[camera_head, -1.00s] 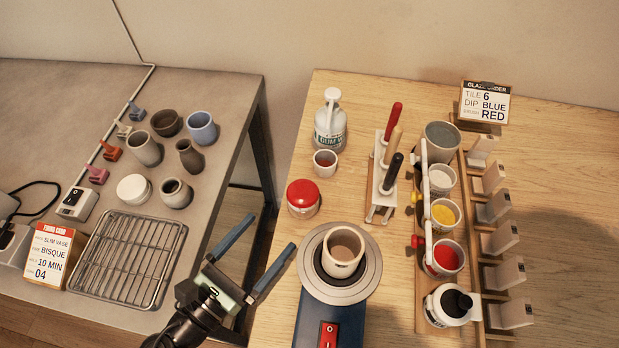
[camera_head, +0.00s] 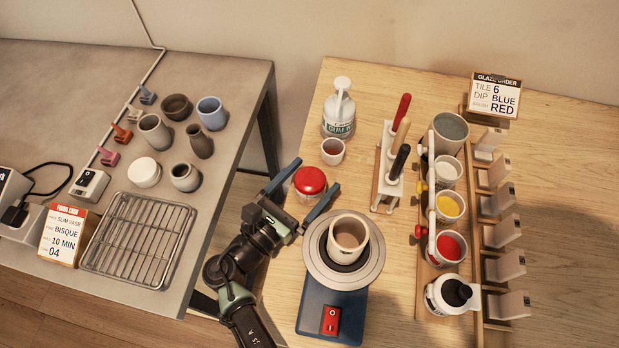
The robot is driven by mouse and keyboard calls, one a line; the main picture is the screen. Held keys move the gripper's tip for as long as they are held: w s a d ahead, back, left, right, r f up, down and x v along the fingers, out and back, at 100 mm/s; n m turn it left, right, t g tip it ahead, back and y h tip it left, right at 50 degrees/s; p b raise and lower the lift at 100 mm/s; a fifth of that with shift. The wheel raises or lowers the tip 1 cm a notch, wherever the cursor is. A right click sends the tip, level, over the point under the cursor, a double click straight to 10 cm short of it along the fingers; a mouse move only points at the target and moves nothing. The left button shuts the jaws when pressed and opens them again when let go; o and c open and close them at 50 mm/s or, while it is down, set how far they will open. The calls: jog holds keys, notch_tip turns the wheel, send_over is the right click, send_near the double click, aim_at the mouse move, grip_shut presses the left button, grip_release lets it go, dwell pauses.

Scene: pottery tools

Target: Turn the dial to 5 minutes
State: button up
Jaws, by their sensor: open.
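A round red knob-like top (camera_head: 310,180) on a pale base stands at the left edge of the wooden table; it is the most dial-like thing in view. No minute marks on it can be read, so its setting cannot be told. My gripper (camera_head: 318,173) is open, with one blue finger on the upper left of the red top and the other on its lower right. The red top lies between the fingers in the picture; whether they touch it or are above it cannot be told. The lower finger partly covers its base.
A pottery wheel (camera_head: 317,275) with a beige cup (camera_head: 349,237) stands just below the gripper. A tool rack (camera_head: 383,190) is to the right. The wood in front of the tool rack is clear.

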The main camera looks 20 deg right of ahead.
jog(key=c, duration=1.3)
jog(key=shift+o, duration=0.2)
jog(key=shift+w+m+g, duration=0.1)
jog(key=shift+m+g, duration=0.2)
jog(key=shift+g, duration=0.2)
jog(key=m+g+h+b, duration=0.1)
jog(key=m+g+b, duration=0.1)
jog(key=g, duration=0.1)
jog(key=shift+f+h, duration=0.15)
jog(key=shift+h, duration=0.15)
jog(key=shift+m+g+b, duration=0.8)
jog(key=shift+m+g, duration=0.1)
jog(key=shift+g, duration=0.4)
jog(key=o, duration=1.3)
jog(key=shift+c, duration=0.2)
